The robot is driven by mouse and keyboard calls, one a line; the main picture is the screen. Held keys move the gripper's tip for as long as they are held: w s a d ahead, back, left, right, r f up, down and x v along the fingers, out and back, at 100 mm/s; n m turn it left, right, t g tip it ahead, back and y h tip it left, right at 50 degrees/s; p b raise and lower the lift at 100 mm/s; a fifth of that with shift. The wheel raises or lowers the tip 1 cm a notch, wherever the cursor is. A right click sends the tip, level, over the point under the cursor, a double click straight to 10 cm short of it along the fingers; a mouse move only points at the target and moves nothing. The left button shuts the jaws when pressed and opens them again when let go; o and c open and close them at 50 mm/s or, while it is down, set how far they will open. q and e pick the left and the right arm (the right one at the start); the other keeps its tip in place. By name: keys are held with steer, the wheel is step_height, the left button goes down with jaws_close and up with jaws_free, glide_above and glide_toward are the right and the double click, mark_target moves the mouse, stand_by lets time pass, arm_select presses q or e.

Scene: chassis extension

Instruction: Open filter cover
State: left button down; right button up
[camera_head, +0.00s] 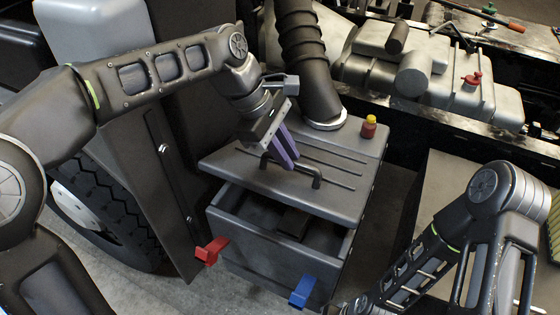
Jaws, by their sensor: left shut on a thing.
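The filter cover (330,205) is a flat grey lid with grooves and a black bar handle (316,182). My left gripper (288,158), with purple fingers, comes down from above and is shut on the left part of the handle. The cover sits above and behind the front of the grey filter box (260,257), whose dark inside shows through a gap at the front. A brownish block (293,222) shows inside, partly hidden by the cover. A red latch (211,251) and a blue latch (302,291) stick out at the box's front. My right gripper is not in view.
A wide black ribbed hose (310,65) rises behind the cover, with a small red and yellow cap (369,126) beside it. A big tyre (110,215) stands to the left. Grey machinery (440,75) fills the back right. My right arm occupies the lower right.

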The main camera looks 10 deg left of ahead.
arm_select(q)
steer(key=w+d+r+p, duration=0.1)
steer(key=w+r, duration=0.3)
steer(key=shift+w+d+r, duration=0.15)
steer(key=shift+w+d, duration=0.1)
steer(key=shift+w, duration=0.1)
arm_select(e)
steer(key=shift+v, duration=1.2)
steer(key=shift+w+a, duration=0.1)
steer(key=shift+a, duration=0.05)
arm_select(q)
steer(key=c, duration=1.8)
jaws_free()
steer(key=o, duration=0.3)
steer(key=shift+w+d, duration=0.1)
steer(key=shift+w, duration=0.2)
steer(key=shift+o, duration=0.5)
steer(key=shift+s, duration=0.15)
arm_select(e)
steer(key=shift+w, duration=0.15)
